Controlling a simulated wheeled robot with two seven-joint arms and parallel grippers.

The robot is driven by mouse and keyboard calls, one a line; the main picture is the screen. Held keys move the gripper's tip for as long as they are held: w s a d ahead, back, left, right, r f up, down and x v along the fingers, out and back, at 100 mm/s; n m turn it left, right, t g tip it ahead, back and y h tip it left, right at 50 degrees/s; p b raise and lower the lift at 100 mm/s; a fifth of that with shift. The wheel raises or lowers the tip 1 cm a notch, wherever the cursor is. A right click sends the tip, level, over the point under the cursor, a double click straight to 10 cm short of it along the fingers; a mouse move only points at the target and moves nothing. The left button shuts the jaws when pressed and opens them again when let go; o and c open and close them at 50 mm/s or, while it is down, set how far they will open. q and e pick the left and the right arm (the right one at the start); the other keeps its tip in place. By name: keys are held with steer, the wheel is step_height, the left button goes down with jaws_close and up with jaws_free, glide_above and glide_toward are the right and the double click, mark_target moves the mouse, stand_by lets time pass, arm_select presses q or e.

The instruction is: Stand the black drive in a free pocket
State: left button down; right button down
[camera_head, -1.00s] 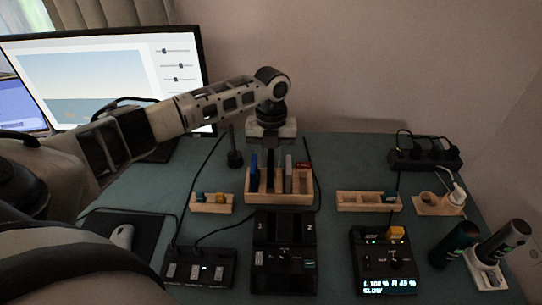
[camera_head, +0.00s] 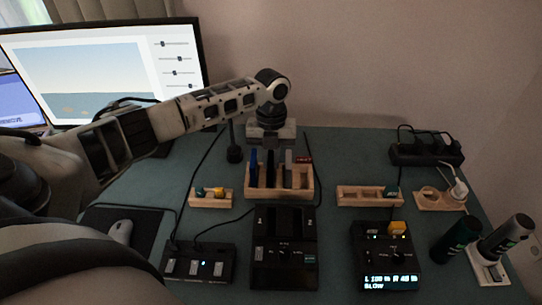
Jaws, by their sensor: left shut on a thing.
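My left gripper (camera_head: 270,146) points straight down over the back of the wooden rack (camera_head: 280,195). It is shut on the black drive (camera_head: 270,170), which hangs upright between its fingers. The drive's lower part is among the rack's pockets; whether it touches the bottom I cannot tell. A blue drive (camera_head: 254,168) stands in the rack to its left. A grey drive (camera_head: 288,168) stands to its right, and a red-topped drive (camera_head: 304,160) lies or stands near the right end. The fingertips are small and dark here. My right gripper is not in view.
A black two-slot dock (camera_head: 284,250) stands in front of the rack. Small wooden holders (camera_head: 211,203) and (camera_head: 358,204) flank it. A display box (camera_head: 386,255) is at right, a monitor (camera_head: 90,70) at left.

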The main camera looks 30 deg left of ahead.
arm_select(q)
steer(key=shift+f+b, duration=0.55)
steer(key=shift+f, duration=0.55)
steer(key=c, duration=1.3)
jaws_free()
steer(key=shift+c, duration=0.2)
step_height(320, 180, up, 16)
steer(key=w+a, duration=0.1)
steer(key=shift+w+b, duration=0.35)
steer(key=shift+b, duration=0.1)
steer(key=shift+f, duration=0.1)
